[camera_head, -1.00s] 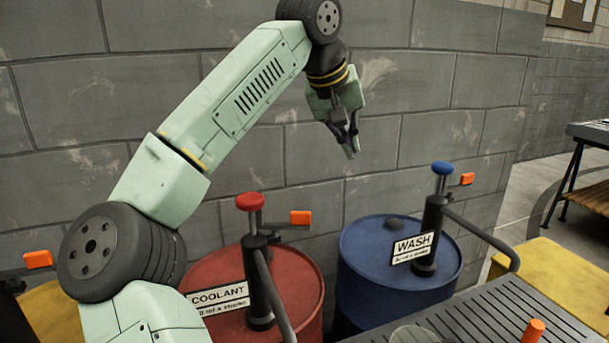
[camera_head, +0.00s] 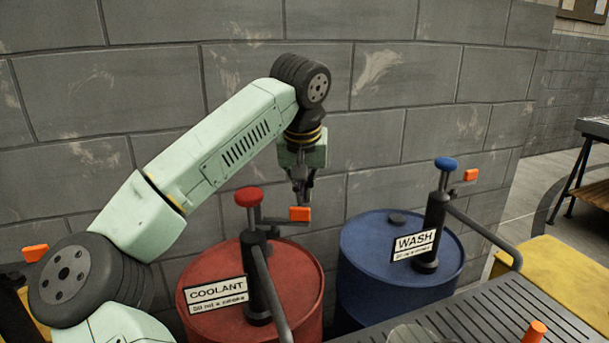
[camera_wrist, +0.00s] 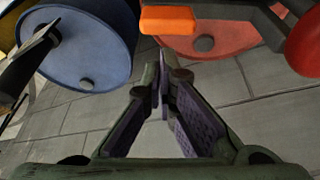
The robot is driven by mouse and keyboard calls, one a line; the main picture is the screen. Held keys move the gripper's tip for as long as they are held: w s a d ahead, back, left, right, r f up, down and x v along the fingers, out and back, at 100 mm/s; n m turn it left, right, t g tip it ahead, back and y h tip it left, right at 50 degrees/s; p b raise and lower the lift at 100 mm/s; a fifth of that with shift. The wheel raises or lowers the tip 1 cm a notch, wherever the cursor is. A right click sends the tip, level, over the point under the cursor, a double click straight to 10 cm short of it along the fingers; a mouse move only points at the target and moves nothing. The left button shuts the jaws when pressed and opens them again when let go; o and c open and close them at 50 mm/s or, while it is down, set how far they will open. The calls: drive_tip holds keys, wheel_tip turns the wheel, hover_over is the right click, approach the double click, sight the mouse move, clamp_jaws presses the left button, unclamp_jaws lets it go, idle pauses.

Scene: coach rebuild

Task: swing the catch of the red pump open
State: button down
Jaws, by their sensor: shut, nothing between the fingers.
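The red pump has a red knob (camera_head: 249,197) on a dark post above a red drum (camera_head: 198,268) with a COOLANT sign. Its orange catch (camera_head: 299,214) sticks out to the right of the post. In the wrist view the orange catch (camera_wrist: 168,20) lies at the top, just beyond the fingertips and apart from them. My gripper (camera_head: 301,200) points down close above and behind the catch; whether it touches cannot be told from the head view. Its fingers (camera_wrist: 161,85) are together in the wrist view, with nothing held.
A blue drum (camera_head: 370,260) with a blue-knobbed pump (camera_head: 437,215) and WASH sign stands to the right. A dark slatted surface (camera_head: 490,305) lies at front right. A grey block wall (camera_head: 420,90) stands behind. Another orange catch (camera_head: 35,253) shows at far left.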

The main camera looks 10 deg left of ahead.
drive_tip(key=shift+s+d, duration=0.15)
drive_tip(key=shift+s, duration=0.6)
